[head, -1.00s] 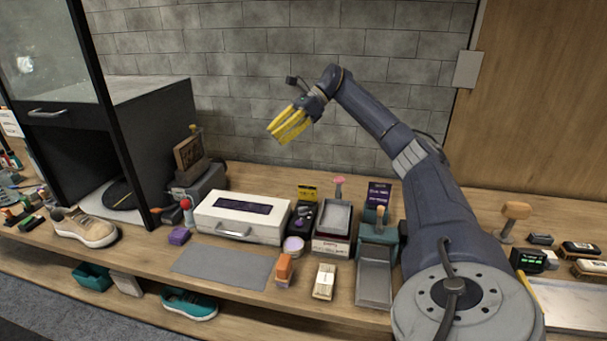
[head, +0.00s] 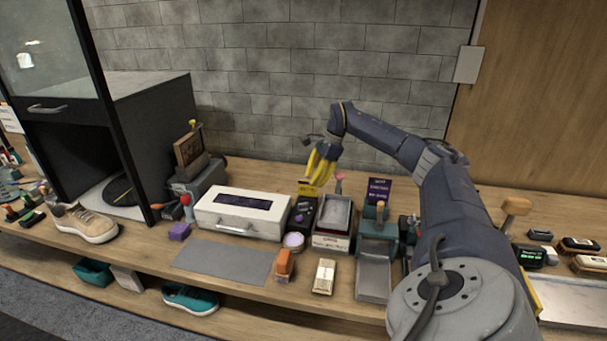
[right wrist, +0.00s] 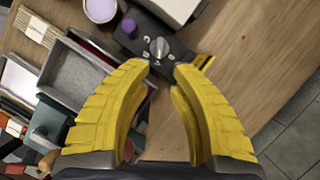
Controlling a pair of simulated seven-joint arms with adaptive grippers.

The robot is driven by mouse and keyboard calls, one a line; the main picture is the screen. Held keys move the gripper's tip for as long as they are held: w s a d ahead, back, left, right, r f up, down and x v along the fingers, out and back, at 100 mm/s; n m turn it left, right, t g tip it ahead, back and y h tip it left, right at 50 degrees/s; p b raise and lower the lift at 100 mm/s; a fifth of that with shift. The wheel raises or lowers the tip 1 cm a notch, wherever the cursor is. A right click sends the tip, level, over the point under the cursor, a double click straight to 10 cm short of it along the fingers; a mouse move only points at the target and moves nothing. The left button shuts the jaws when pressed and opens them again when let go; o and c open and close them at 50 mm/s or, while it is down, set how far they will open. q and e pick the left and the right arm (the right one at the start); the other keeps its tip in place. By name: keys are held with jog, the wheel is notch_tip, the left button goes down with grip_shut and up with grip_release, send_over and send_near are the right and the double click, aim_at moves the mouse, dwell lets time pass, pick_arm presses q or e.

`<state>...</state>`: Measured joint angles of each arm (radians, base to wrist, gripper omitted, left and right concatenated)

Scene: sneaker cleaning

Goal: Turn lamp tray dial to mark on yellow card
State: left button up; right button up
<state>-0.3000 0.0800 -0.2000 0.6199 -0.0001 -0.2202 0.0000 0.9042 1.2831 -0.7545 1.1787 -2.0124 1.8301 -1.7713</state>
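The black dial unit (head: 302,216) stands between the white case and the grey tray in the head view. In the right wrist view its silver dial (right wrist: 159,47) has a pale pointer line, with small white marks around it. A purple knob (right wrist: 129,26) sits beside the dial. The yellow card (head: 307,188) stands behind the unit; in the right wrist view it is seen nearly edge-on (right wrist: 203,62), and its mark cannot be read. My right gripper (head: 314,180) is open and empty, above and behind the unit, its yellow fingers pointing down towards the dial. My left gripper is not in view.
The white case (head: 240,225) is left of the unit. The grey tray (head: 336,215) with a pink-topped handle is close on the right. A round lilac tin (head: 293,241) stands in front. A purple sign (head: 378,189) rises at the back right.

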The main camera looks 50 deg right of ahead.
aim_at(303, 206)
jog(key=x, duration=1)
jog(key=shift+a+f, duration=0.15)
jog(key=shift+f, duration=0.1)
grip_shut()
